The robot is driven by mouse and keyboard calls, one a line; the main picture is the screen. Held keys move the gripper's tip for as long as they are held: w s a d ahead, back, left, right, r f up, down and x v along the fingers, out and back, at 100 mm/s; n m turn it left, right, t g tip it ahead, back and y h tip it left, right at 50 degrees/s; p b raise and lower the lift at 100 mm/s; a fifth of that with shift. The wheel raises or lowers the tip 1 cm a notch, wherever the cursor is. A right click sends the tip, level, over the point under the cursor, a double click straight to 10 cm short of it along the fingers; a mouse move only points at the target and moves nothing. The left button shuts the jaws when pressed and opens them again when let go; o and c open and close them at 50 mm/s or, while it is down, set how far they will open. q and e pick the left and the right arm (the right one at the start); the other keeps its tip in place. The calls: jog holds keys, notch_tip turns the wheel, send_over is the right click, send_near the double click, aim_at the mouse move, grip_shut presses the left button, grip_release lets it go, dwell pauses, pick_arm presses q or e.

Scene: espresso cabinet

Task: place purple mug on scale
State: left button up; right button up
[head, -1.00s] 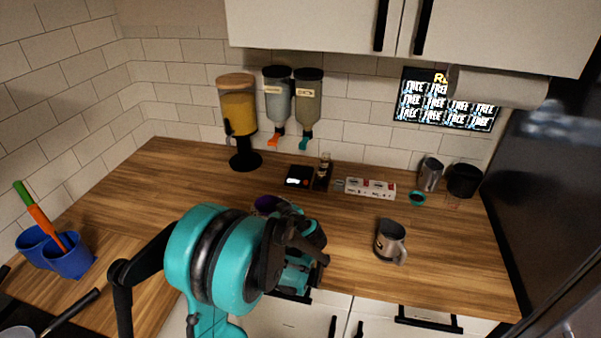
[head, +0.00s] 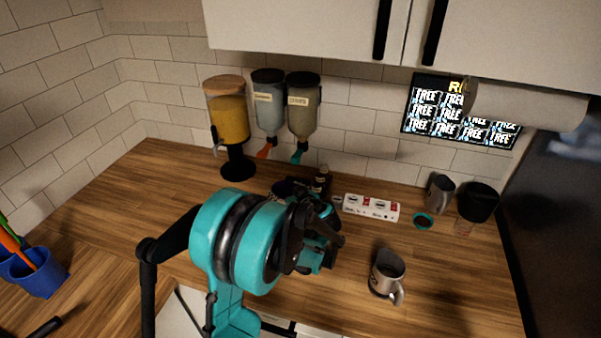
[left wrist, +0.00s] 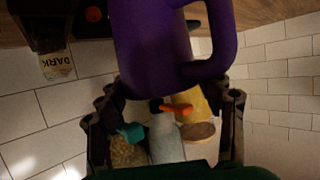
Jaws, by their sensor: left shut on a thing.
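The purple mug (left wrist: 155,45) fills the upper middle of the left wrist view, its handle to the right. My left gripper (left wrist: 173,95) is shut on it, a finger on either side. In the head view my own arm hides most of the gripper, and only a dark part of the mug (head: 287,187) shows above the arm. The black scale is mostly hidden behind the mug and arm there. A dark edge with a red spot (left wrist: 93,14), seemingly the scale, shows beside the mug in the left wrist view. I cannot tell whether they touch. My right gripper is out of view.
A dark bottle (head: 321,180) and a white box (head: 371,208) stand close to the right of the mug. Dispensers (head: 229,125) stand behind. A metal pitcher (head: 387,275) is at the front right.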

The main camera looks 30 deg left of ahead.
pick_arm(q)
jog(key=w+a+b, duration=0.1)
jog(key=w, duration=0.4)
jog(key=w+a+f+b, duration=0.1)
jog(key=w, duration=0.4)
jog(key=w+a, duration=0.1)
jog(key=w, duration=0.4)
jog(key=shift+a+f+b, duration=0.25)
jog(key=shift+a+b, duration=0.05)
jog(key=shift+b, duration=0.1)
jog(key=shift+s+f, duration=0.1)
jog(key=shift+f, duration=0.05)
jog(key=shift+s, duration=0.1)
jog(key=o, duration=1.8)
jog(key=shift+o, duration=0.3)
